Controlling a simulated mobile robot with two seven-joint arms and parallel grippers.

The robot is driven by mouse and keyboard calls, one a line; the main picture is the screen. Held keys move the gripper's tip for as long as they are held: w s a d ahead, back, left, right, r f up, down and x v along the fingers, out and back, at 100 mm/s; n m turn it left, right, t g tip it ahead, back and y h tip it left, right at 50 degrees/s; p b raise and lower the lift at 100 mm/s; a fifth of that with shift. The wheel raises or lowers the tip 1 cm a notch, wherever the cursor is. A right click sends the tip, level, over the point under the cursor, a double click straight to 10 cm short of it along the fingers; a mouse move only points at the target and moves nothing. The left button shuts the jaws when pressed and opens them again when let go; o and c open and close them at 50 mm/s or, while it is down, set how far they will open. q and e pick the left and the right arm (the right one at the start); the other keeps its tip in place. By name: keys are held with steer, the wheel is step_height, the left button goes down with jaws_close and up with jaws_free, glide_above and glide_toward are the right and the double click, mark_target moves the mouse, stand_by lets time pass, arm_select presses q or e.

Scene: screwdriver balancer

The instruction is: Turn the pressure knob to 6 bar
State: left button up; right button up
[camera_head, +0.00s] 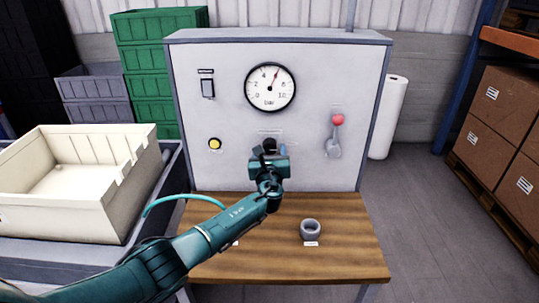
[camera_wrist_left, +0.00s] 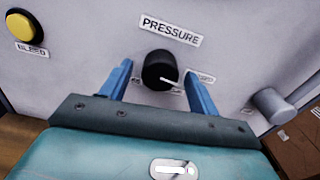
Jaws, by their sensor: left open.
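The black pressure knob (camera_wrist_left: 155,68) sits on the grey panel under a PRESSURE label (camera_wrist_left: 171,30). Its white pointer line aims right and slightly down in the left wrist view. My left gripper (camera_wrist_left: 158,88) is open, with its blue fingers on either side of the knob and visible gaps between. In the head view the gripper (camera_head: 268,156) is at the panel and partly covers the knob (camera_head: 270,145). The round bar gauge (camera_head: 270,87) has a red needle pointing up and slightly right, past the 4, near where 6 lies. My right gripper is not in view.
The panel also carries a switch (camera_head: 207,87), a yellow BLEED button (camera_head: 215,144) and a red-tipped lever (camera_head: 336,135). A grey ring (camera_head: 310,229) stands on the wooden table (camera_head: 352,250). A cream crate (camera_head: 60,222) is at left, cartons (camera_head: 490,125) at right.

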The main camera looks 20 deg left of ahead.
arm_select(q)
steer(key=p+v, duration=0.1)
steer(key=v, duration=1.2)
steer(key=shift+p, duration=0.3)
steer(key=s+a+f+n+g+h, duration=0.15)
steer(key=s+f+n+g, duration=0.3)
steer(key=s+n, duration=0.45)
steer(key=s+a+f+n+g+y, duration=0.15)
steer(key=s+f+n+g, duration=0.3)
steer(key=s+n, duration=0.5)
steer(key=s+n+g+h, duration=0.5)
steer(key=s+n, duration=0.7)
steer(key=s, duration=0.7)
steer(key=w+d+f+t+h, duration=0.1)
steer(key=w+d+f+t, duration=0.1)
steer(key=f, duration=0.3)
steer(key=w+d+f+m+t+h, duration=0.1)
steer(key=w+d+f+t, duration=0.2)
steer(key=f+t, duration=0.1)
steer(key=shift+w+f+h, duration=0.35)
steer(key=shift+f+h, duration=0.05)
steer(key=shift+f, duration=0.35)
